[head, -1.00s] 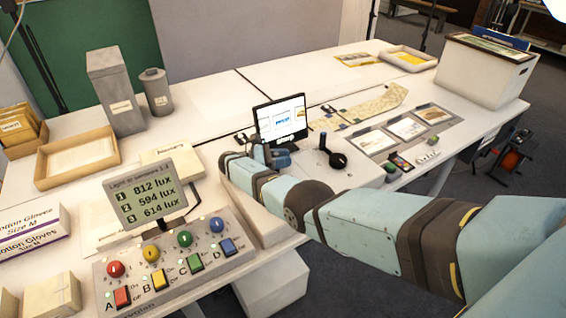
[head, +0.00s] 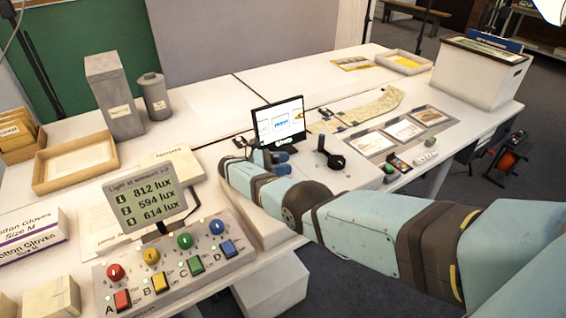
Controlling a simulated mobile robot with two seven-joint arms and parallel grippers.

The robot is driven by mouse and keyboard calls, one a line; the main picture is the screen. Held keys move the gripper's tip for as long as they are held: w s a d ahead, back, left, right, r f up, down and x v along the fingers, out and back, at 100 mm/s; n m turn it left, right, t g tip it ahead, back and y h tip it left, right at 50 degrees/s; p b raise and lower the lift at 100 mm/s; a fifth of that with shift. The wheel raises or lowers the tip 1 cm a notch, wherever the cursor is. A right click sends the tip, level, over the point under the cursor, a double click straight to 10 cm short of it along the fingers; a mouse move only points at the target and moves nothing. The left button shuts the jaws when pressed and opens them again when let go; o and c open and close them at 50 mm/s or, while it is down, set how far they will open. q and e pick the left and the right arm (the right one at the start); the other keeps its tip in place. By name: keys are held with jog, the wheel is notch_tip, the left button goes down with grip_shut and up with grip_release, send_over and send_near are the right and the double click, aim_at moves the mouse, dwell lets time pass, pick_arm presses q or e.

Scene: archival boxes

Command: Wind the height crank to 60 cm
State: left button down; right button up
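A black handle (head: 333,158) with an upright stem and a rounded end stands on a white base on the table, right of the small monitor. It may be the height crank, but I cannot tell for sure. I can make out no height reading in cm. My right arm comes in from the right, and my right gripper (head: 270,158) is just in front of the monitor, left of the black handle and apart from it. Its fingers are small and partly hidden by my arm, so their opening is unclear. My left gripper is not in view.
The monitor (head: 279,124) stands close behind my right gripper. A lux display (head: 146,195) and a panel of coloured knobs and switches (head: 170,268) are at the front left. Framed pictures (head: 402,130) lie to the right. The back table (head: 290,72) is mostly clear.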

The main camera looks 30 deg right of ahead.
jog(key=shift+w+d+r, duration=0.1)
jog(key=shift+r, duration=0.05)
jog(key=shift+w+b, duration=0.1)
jog(key=shift+b, duration=0.25)
